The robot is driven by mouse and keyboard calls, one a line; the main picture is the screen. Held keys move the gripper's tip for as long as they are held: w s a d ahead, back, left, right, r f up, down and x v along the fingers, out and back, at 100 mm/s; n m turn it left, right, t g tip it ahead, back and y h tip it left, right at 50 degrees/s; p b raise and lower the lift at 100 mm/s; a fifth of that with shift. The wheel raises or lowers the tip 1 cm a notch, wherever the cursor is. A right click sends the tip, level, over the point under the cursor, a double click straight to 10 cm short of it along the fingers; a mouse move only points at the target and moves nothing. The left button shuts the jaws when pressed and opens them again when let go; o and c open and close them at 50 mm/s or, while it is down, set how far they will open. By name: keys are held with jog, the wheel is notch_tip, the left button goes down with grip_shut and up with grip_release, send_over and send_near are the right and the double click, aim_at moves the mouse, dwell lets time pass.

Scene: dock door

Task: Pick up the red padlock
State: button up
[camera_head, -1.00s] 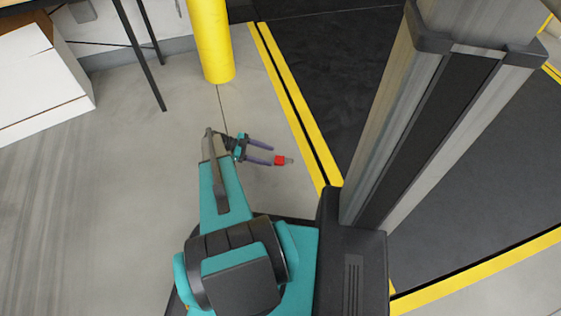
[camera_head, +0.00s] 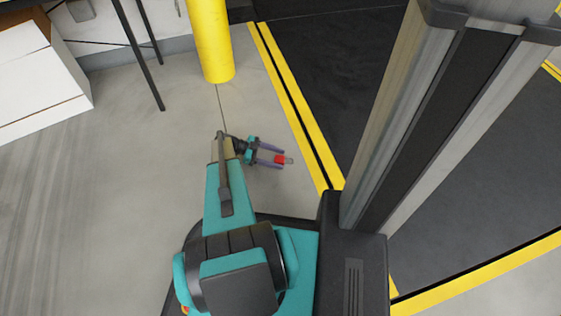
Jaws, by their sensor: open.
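The red padlock (camera_head: 280,160) lies on the grey concrete floor, with its grey shackle pointing right. It is small in the head view. My gripper (camera_head: 281,158) is open, its two purple-grey fingers pointing right. In the picture the padlock lies at the fingertips, close to the lower finger and partly between the two. I cannot tell whether a finger touches it, or how high the fingers are above the floor.
A yellow post (camera_head: 211,42) stands behind. Yellow edge strips (camera_head: 293,105) border the dark dock plate (camera_head: 325,80) to the right. A white box (camera_head: 38,80) and thin black legs (camera_head: 138,55) are at upper left. The floor at left is clear.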

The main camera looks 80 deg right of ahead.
jog(key=shift+c, duration=0.5)
jog(key=c, duration=1.2)
jog(key=shift+r, duration=0.1)
jog(key=shift+r+p, duration=0.5)
jog(key=shift+r, duration=0.2)
jog(key=shift+w+a+r+p, duration=0.15)
jog(key=shift+r+p, duration=0.25)
jog(key=shift+r, duration=0.2)
jog(key=shift+w+a+r+p, duration=0.1)
jog(key=shift+r+p, duration=0.3)
jog(key=shift+r, duration=0.2)
jog(key=w+a+p, duration=0.1)
jog(key=w+a, duration=0.2)
jog(key=a, duration=0.1)
jog(key=w+a+p, duration=0.2)
jog(key=w+a, duration=0.1)
jog(key=w+a+r+p, duration=0.1)
jog(key=w+a, duration=0.3)
jog(key=shift+a, duration=0.3)
